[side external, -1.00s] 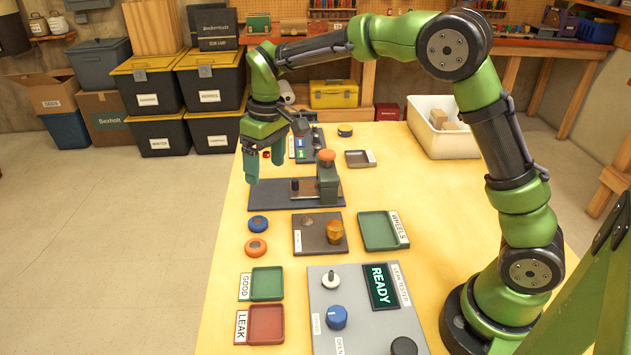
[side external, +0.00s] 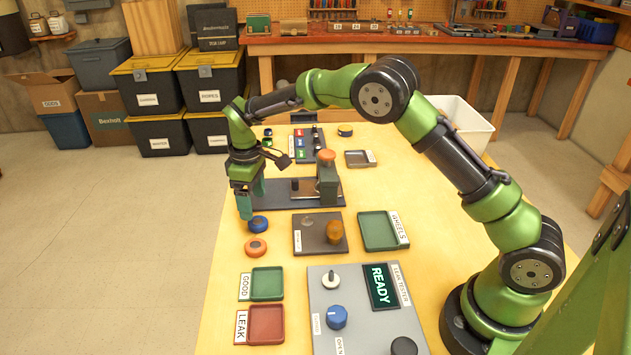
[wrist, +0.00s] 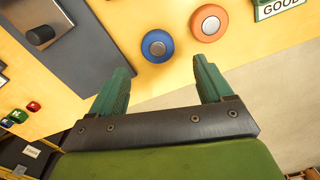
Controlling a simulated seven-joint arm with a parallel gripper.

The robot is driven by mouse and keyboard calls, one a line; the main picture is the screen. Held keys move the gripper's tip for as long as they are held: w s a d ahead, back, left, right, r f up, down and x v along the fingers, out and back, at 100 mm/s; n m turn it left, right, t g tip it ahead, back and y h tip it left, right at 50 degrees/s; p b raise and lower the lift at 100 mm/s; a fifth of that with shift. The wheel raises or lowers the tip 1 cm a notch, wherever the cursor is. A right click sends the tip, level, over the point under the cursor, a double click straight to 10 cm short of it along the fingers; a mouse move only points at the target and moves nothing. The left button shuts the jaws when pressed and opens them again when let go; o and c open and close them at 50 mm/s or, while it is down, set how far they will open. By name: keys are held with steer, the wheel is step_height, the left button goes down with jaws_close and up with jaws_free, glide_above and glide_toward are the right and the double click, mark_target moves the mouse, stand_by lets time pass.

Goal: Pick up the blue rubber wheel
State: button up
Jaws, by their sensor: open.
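The blue rubber wheel (side external: 258,224) lies flat on the yellow table near its left edge, just behind the orange wheel (side external: 256,247). In the wrist view the blue wheel (wrist: 157,46) lies beyond the fingertips, between their lines, with the orange wheel (wrist: 209,23) to its right. My gripper (side external: 251,203) is above the table, just behind and slightly left of the blue wheel. Its green fingers (wrist: 163,80) are spread apart with nothing between them. The green tray labelled WHEELS (side external: 380,231) sits to the right.
A dark press with an orange knob (side external: 327,155) stands close right of my gripper. A brown fixture with an amber knob (side external: 335,232) is right of the wheels. GOOD (side external: 267,284) and LEAK (side external: 266,325) trays and a grey leak tester (side external: 350,310) are in front.

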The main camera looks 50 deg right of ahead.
mark_target(258, 221)
steer(key=shift+s+d+f, duration=0.1)
steer(key=shift+f, duration=1.45)
steer(key=shift+s+d+f, duration=0.1)
steer(key=shift+f, duration=1.4)
steer(key=shift+c, duration=0.4)
